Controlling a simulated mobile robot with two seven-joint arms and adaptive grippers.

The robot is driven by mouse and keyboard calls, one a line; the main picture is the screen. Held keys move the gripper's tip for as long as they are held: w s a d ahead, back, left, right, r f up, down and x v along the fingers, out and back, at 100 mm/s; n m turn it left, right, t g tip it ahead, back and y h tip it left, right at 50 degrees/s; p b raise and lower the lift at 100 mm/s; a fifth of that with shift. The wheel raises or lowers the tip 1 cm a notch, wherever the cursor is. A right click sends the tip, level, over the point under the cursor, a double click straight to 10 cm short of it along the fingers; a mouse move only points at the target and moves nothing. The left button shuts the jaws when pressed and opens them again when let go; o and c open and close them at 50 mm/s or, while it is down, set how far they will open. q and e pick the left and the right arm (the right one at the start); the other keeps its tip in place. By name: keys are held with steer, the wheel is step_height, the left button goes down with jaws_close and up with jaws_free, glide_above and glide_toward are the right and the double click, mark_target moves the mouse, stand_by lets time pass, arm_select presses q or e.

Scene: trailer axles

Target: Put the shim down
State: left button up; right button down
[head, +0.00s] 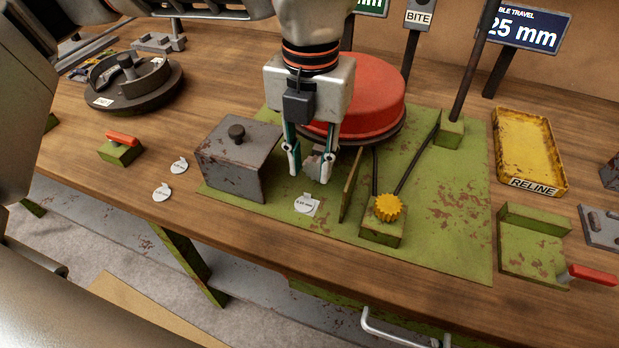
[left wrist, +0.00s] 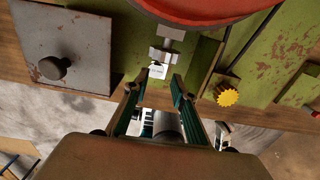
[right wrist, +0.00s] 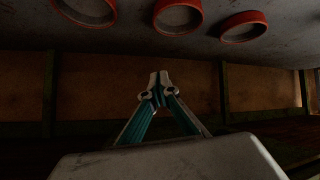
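A white round shim with a printed tab (head: 307,204) lies on the green base plate (head: 440,240), near its front edge; it also shows in the left wrist view (left wrist: 158,70), just beyond the fingertips. My left gripper (head: 309,172) points down over the plate, fingers apart, with nothing held between them. A grey metal piece shows behind the fingers. Two more white shims lie on the bare wood to the left, one at the back (head: 180,165) and one nearer the front (head: 162,192). My right gripper (right wrist: 158,88) has its fingertips together and holds nothing visible.
A grey box with a knob (head: 235,160) stands left of my left gripper. A red drum (head: 365,95) is behind it. A thin upright green plate (head: 350,185) and a yellow knob (head: 388,207) stand to the right. A yellow RELINE tray (head: 530,150) is farther right.

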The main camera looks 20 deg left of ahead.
arm_select(q)
step_height(320, 180, up, 6)
steer(key=shift+f, duration=0.1)
stand_by(0.6)
